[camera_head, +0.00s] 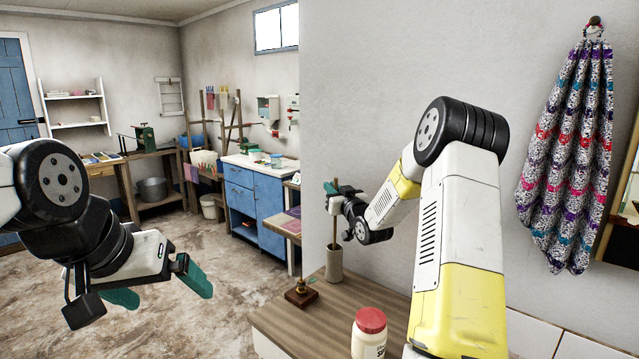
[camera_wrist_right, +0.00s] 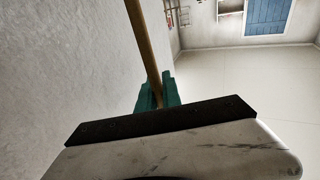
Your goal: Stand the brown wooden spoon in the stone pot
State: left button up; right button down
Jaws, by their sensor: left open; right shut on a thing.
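The brown wooden spoon (camera_head: 335,226) is upright, held in my right gripper (camera_head: 334,191), which is shut on its upper part. In the right wrist view, the spoon's shaft (camera_wrist_right: 146,48) runs up from between the green fingers of my right gripper (camera_wrist_right: 158,93). The stone pot (camera_head: 334,266) is a pale narrow cylinder standing on the wooden counter. The spoon's lower end meets the pot's mouth and is lost to sight there; how deep it sits I cannot tell. My left gripper (camera_head: 157,286) is open and empty, off to the left above the floor.
On the wooden counter (camera_head: 320,322) stand a small dark-based brass object (camera_head: 301,291) and a jar with a red lid (camera_head: 370,332). A patterned towel (camera_head: 572,150) hangs on the wall at right. A blue cabinet (camera_head: 255,200) stands farther back. The floor at left is clear.

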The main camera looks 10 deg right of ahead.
jog(key=shift+f, duration=2.1)
jog(key=c, duration=1.4)
grip_release()
jog(key=shift+c, duration=0.2)
jog(key=v, duration=0.7)
jog(key=shift+s, duration=0.4)
jog(key=shift+d, duration=0.1)
